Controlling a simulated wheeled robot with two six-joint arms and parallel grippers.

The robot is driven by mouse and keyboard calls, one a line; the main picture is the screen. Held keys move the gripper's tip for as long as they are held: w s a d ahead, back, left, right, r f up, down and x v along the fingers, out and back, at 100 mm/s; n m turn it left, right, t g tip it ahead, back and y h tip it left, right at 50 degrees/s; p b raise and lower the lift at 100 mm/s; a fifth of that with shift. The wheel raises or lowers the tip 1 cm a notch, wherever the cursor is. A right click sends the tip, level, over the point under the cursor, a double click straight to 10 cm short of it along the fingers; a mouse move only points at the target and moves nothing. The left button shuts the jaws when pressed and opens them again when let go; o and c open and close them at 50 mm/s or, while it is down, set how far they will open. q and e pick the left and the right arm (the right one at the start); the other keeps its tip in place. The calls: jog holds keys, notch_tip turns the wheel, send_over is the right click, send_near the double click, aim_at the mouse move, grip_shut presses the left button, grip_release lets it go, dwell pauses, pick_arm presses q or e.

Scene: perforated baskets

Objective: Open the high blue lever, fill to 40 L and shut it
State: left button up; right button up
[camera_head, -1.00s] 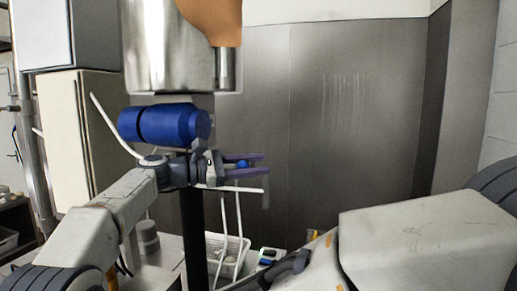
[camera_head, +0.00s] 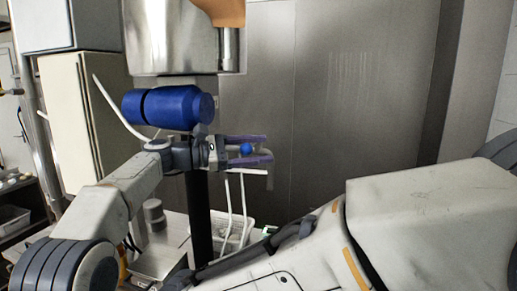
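A small blue ball-shaped knob (camera_head: 246,149) shows between the two purple fingers of my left gripper (camera_head: 250,149), below the large steel vessel (camera_head: 180,40). The fingers stand apart, one on each side of the knob, and reach past it to the right. I cannot tell whether they touch it. The lever's stem and any litre scale cannot be made out. A pale pipe (camera_head: 248,171) runs just under the fingers. My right arm crosses the lower right, but its gripper is not in view.
A big blue cylinder (camera_head: 168,107) lies close above my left wrist. An orange-brown shape (camera_head: 222,12) overlaps the vessel at the top. A white perforated basket (camera_head: 236,232) stands low behind the arms. A grey panelled wall (camera_head: 345,110) fills the back, with clear space before it.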

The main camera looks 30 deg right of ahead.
pick_arm(q)
jog(key=b+v, duration=0.3)
jog(key=v, duration=0.7)
jog(key=shift+a+b, duration=0.2)
jog(key=shift+b, duration=0.2)
jog(key=shift+w, duration=0.1)
